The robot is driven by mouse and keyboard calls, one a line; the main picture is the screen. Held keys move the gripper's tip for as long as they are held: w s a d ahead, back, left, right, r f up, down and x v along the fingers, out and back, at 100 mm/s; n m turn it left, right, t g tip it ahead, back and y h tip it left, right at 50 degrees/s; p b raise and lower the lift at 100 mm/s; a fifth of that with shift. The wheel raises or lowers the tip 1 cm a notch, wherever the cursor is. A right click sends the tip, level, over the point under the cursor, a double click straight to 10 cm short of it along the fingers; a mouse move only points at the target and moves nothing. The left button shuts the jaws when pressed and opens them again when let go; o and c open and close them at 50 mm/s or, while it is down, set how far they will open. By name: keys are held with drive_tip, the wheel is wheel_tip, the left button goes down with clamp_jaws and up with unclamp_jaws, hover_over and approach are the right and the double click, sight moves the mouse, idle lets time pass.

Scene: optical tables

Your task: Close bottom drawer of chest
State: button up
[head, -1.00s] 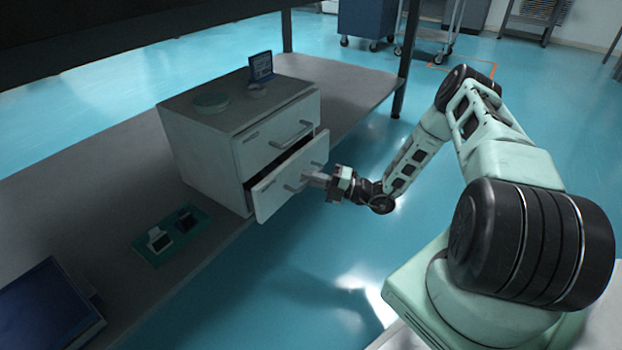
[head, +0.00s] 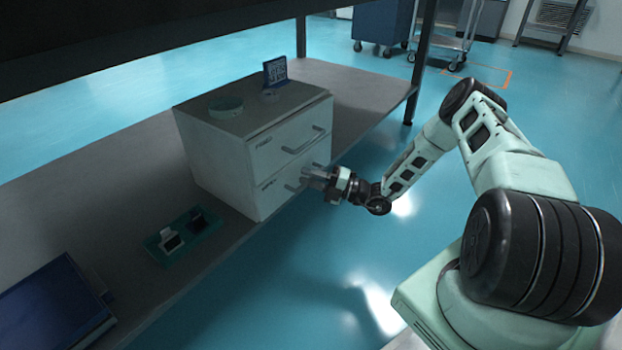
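The chest (head: 215,165) is a white two-drawer box with a grey top, standing on the low shelf. Its bottom drawer (head: 275,196) is now level with the chest front, with no visible gap. The top drawer (head: 290,138) is also flush. My gripper (head: 313,178) is at the bottom drawer's front, by its handle (head: 295,187). The fingers seem to touch or nearly touch the handle area. Whether they are open or shut is too small to tell.
A round dish (head: 225,106) and a small blue upright panel (head: 275,72) sit on the chest. A green tray (head: 183,234) with small items and a dark blue panel (head: 50,305) lie on the shelf (head: 110,190). A shelf leg (head: 420,60) stands behind.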

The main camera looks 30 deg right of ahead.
drive_tip(key=shift+f, duration=0.1)
drive_tip(key=p+v, duration=0.5)
drive_tip(key=v, duration=1.2)
drive_tip(key=shift+s, duration=0.15)
drive_tip(key=shift+d, duration=0.1)
